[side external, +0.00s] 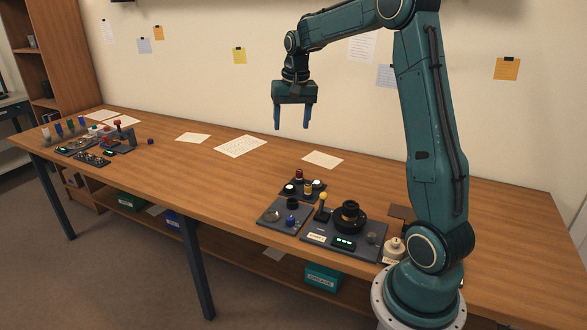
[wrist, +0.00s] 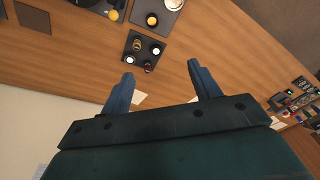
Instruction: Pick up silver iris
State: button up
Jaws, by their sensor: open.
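A round, flat silver disc (side external: 271,216), which looks like the silver iris, lies on a dark square tray (side external: 264,225) near the table's front edge. A black ring-like part (side external: 292,203) and a blue-topped part (side external: 291,220) share that tray. In the wrist view a pale round piece (wrist: 173,3), perhaps the same disc, is cut by the top edge. My gripper (side external: 292,121) is open and empty, high above the table and well away from the disc. Its two blue fingers (wrist: 161,71) point down and stand apart.
A small tray (side external: 303,188) with red, yellow and white-topped parts sits behind. A dark board (side external: 318,238) with a black lens body (side external: 349,216), a yellow-topped post (side external: 323,200) and a green display is to the right. The table's middle (side external: 200,175) is mostly clear.

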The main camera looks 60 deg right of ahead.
jog(key=d+f+m, duration=0.3)
jog(key=d+f, duration=0.4)
jog(key=d, duration=0.3)
jog(key=m+g+y, duration=0.1)
jog(key=m, duration=0.1)
send_over(317, 182)
jog(key=shift+s+d+f, duration=0.1)
jog(key=shift+d+f, duration=0.05)
jog(key=shift+f, duration=3.65)
jog(key=shift+d+f, duration=0.1)
jog(key=shift+f, duration=3.65)
jog(key=shift+a+f, duration=0.15)
jog(key=shift+f, duration=2.45)
jog(key=c, duration=1)
